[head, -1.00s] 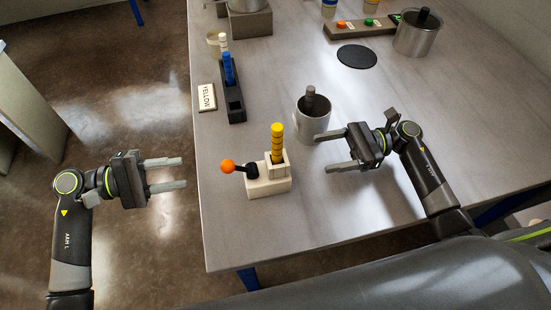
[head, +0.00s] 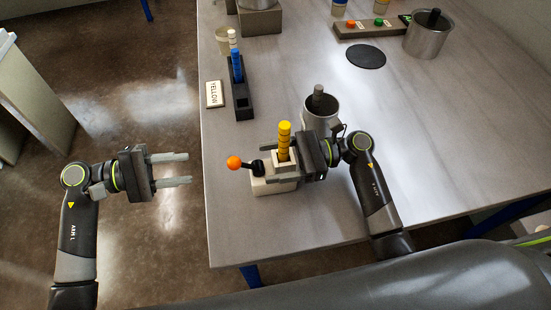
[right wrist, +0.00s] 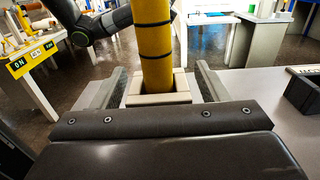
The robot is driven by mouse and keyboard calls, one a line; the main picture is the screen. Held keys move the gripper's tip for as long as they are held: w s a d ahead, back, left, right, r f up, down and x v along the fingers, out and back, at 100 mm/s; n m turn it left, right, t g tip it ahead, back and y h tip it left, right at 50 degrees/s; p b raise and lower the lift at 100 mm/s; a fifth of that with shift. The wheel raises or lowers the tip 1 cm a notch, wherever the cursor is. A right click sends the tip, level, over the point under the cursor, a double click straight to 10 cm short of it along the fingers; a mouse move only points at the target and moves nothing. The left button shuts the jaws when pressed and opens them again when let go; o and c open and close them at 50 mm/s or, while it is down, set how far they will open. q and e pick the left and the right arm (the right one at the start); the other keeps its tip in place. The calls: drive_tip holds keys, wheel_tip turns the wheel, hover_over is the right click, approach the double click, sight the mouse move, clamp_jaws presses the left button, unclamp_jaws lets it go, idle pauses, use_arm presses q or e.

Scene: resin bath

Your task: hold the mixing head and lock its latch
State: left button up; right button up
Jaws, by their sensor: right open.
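The mixing head appears to be the cream block (head: 268,187) near the table's left edge, with an upright yellow banded rod (head: 284,140) in its square socket. Its latch is a black lever with an orange ball (head: 234,162), sticking out to the left. My right gripper (head: 270,163) is open, with its fingers on either side of the socket. In the right wrist view the yellow rod (right wrist: 154,45) and cream socket (right wrist: 168,93) stand between the spread fingers, with gaps visible. My left gripper (head: 188,168) is open and empty over the floor, left of the orange ball.
A metal cup (head: 322,106) with a grey rod stands just behind my right gripper. The front middle of the table (head: 330,220) is clear.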

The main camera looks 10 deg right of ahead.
drive_tip(key=c, duration=1.3)
use_arm(q)
drive_tip(key=c, duration=0.6)
drive_tip(key=shift+a+f, duration=0.1)
clamp_jaws()
drive_tip(key=s+a+f+n+t, duration=0.2)
drive_tip(key=a+f+n, duration=0.3)
drive_tip(key=n, duration=0.9)
drive_tip(key=shift+s, duration=0.45)
